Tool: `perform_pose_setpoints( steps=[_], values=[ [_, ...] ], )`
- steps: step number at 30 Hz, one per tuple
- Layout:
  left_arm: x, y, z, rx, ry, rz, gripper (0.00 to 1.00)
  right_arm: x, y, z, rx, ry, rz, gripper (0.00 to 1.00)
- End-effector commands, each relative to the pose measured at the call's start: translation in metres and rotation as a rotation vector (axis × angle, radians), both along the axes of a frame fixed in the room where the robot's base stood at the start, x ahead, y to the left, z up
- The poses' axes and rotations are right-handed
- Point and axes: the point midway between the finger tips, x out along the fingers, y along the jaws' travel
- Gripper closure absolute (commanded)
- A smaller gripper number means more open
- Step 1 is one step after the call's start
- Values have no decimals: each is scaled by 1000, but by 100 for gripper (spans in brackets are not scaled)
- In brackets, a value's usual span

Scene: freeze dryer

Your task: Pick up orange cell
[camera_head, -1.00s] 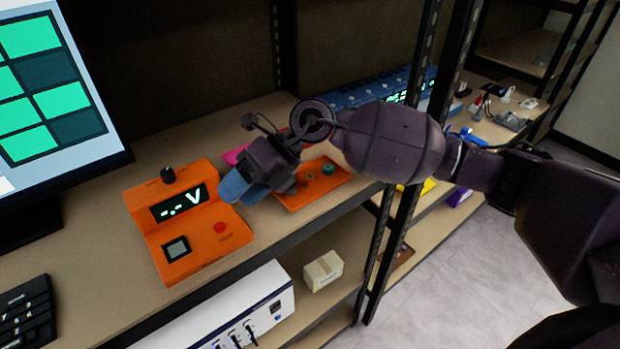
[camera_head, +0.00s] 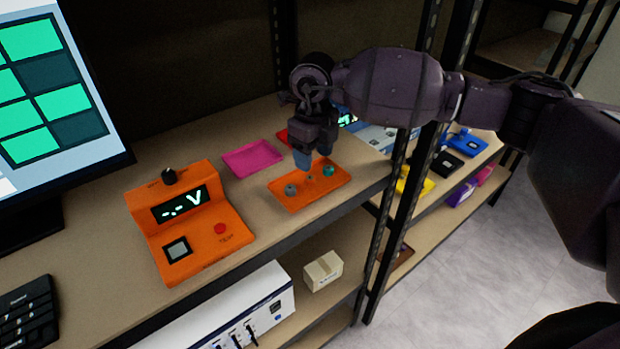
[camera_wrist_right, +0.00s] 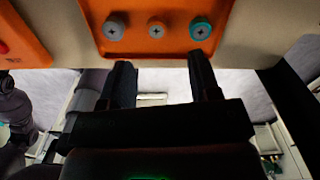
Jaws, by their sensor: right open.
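The orange cell (camera_head: 309,178) stands in the middle of the orange tray (camera_head: 284,204), between a grey cell (camera_head: 290,188) and a teal cell (camera_head: 328,170). In the right wrist view the orange cell (camera_wrist_right: 156,28) is at the top centre, in a row with the grey cell (camera_wrist_right: 114,27) and the teal cell (camera_wrist_right: 200,28). My right gripper (camera_head: 303,160) points down above the tray, close to the orange cell. Its fingers (camera_wrist_right: 160,75) are open with nothing between them, and the cell lies beyond their tips. My left gripper is not in view.
An orange meter (camera_head: 190,220) with a display and red button stands left of the tray. A black shelf post (camera_head: 400,200) stands to the right.

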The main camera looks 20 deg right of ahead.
Motion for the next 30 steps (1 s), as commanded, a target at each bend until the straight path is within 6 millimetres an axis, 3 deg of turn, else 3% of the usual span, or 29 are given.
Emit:
perform_pose_setpoints(
  steps=[8, 18, 25, 30],
  values=[
    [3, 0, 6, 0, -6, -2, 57, 1, 2, -18, 2, 1, 1, 43],
    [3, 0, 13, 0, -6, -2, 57, 5, 6, -59, 2, 1, 0, 43],
    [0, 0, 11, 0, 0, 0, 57, 5, 6, -61, 1, 0, 1, 43],
    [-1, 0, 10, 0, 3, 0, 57, 5, 6, -61, 2, 0, 1, 68]
  ],
)
